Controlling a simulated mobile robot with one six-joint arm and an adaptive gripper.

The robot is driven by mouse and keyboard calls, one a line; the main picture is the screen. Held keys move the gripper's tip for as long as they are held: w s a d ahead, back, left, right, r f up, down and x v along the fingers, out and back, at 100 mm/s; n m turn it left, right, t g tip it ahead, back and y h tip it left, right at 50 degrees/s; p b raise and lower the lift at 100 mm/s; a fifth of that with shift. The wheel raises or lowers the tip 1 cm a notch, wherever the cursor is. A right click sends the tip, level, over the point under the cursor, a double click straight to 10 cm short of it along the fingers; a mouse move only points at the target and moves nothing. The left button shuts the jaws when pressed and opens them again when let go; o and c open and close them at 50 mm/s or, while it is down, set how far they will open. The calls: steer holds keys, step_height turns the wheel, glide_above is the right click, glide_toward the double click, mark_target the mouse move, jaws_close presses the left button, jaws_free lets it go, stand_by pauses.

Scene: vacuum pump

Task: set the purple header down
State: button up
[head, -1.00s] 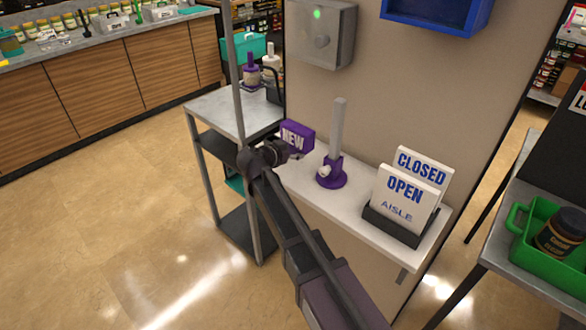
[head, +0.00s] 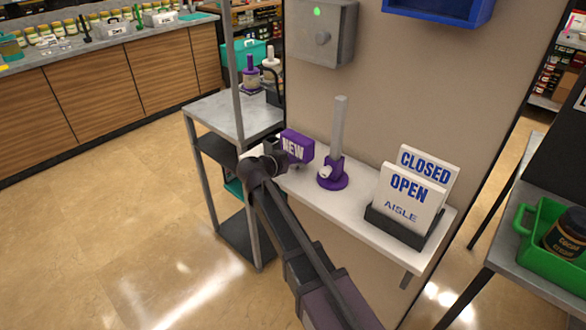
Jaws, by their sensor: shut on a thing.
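The purple header (head: 297,146) is a small block with "NEW" in white on its face. My gripper (head: 279,152) is shut on its left side, over the left end of the white shelf (head: 300,184). I cannot tell whether the header touches the shelf; its lower left part is hidden behind my gripper. Just right of it, a grey post (head: 339,128) stands upright in a round purple base (head: 333,178) with a pale knob.
A holder with "CLOSED" and "OPEN AISLE" signs (head: 409,190) stands at the shelf's right. A wall with a grey box (head: 321,32) and a blue bin (head: 440,10) rises behind. A metal cart (head: 222,115) is on the left, a green basket (head: 550,255) on the right.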

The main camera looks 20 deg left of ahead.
steer(key=shift+f, duration=0.45)
steer(key=shift+f+b, duration=0.1)
steer(key=shift+b, duration=0.2)
steer(key=o, duration=1.1)
steer(key=shift+o, duration=0.2)
steer(key=shift+s+r, duration=0.1)
steer(key=shift+r, duration=0.15)
steer(key=p+v, duration=0.5)
steer(key=v, duration=0.6)
steer(key=shift+s+a, duration=0.2)
steer(key=shift+s, duration=0.1)
steer(key=shift+r, duration=0.1)
